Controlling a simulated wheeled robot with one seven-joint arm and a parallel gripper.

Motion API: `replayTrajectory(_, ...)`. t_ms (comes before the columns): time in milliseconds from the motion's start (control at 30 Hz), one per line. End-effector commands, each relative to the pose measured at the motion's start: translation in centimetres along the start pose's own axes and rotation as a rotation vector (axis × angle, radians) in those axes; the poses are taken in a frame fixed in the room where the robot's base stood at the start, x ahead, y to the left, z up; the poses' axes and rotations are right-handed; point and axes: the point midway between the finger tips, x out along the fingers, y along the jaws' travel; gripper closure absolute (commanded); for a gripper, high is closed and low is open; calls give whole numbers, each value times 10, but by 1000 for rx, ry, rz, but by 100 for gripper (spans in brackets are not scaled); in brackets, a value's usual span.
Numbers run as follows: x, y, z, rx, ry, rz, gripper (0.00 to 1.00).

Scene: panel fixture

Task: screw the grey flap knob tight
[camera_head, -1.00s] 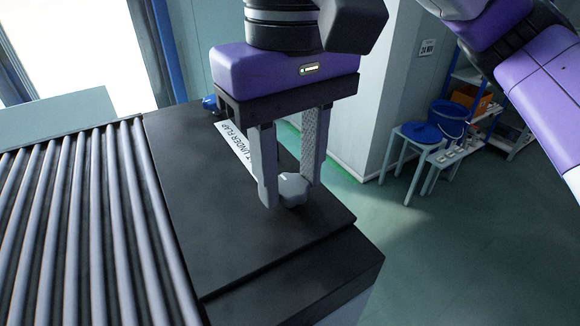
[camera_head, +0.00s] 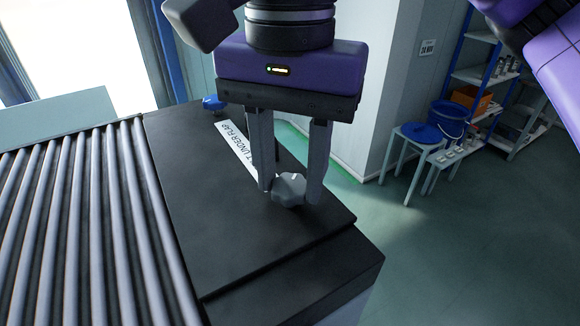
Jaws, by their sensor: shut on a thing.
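The grey flap knob (camera_head: 289,189) is a small lobed knob on the black flap panel (camera_head: 235,235), near the panel's right edge. My gripper (camera_head: 290,191) points down over it, with one grey finger on each side. The fingers are shut on the knob near their tips. The knob's front and part of its top show; its underside and any thread are hidden, so I cannot tell how far it is screwed in.
A blue knob (camera_head: 214,103) sits at the panel's far edge. A roller conveyor (camera_head: 85,225) fills the left. Stools with a blue bucket (camera_head: 447,118) and a shelf stand back right; the floor between is clear.

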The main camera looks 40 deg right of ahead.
Motion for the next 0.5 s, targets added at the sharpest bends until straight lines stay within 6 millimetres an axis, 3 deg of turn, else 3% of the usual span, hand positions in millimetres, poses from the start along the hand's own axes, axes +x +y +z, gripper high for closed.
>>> replayTrajectory(500, 0, 0, 0, 448, 1, 0, 100)
